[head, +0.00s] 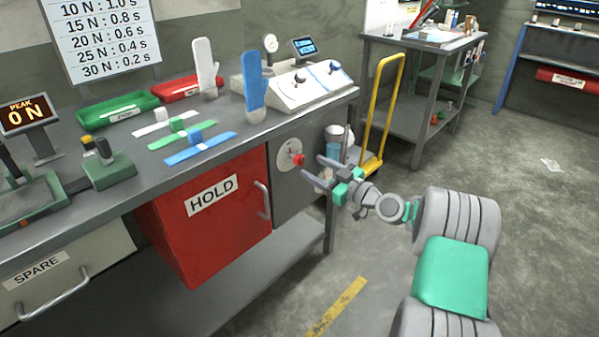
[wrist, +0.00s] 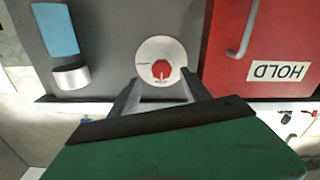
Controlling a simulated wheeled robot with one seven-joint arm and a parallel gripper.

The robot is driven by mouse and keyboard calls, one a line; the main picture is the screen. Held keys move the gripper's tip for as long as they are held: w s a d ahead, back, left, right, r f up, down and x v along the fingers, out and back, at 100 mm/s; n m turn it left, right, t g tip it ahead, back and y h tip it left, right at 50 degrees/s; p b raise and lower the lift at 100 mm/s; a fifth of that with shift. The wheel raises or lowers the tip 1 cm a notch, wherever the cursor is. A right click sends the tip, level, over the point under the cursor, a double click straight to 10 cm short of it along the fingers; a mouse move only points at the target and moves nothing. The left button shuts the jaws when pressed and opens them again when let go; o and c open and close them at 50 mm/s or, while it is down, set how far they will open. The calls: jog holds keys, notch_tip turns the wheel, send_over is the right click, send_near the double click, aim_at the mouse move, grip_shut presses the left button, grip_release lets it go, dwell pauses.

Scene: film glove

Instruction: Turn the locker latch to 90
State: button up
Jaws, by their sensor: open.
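The locker latch is a red knob (head: 298,160) on a round white dial (head: 289,155), set on the grey locker front (head: 290,187) right of the red HOLD door. The knob (wrist: 161,70) and its dial (wrist: 160,50) also show in the wrist view, straight ahead between the fingers. A pale pointer mark shows on the knob; the dial's markings are too small to read. My gripper (head: 313,168) is open and empty, its fingers towards the knob. In the wrist view my gripper (wrist: 161,88) has a finger on each side below the knob, seemingly short of it.
The red HOLD door (head: 215,212) with its handle (head: 263,200) is left of the latch. A blue and grey cylinder (head: 334,143) hangs on its right. A yellow trolley handle (head: 381,105) stands behind my arm.

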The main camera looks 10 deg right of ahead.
aim_at(302, 161)
jog(key=x, duration=0.6)
jog(key=shift+w+a+r, duration=0.1)
jog(key=shift+w+a, duration=0.1)
jog(key=shift+a, duration=0.2)
grip_shut()
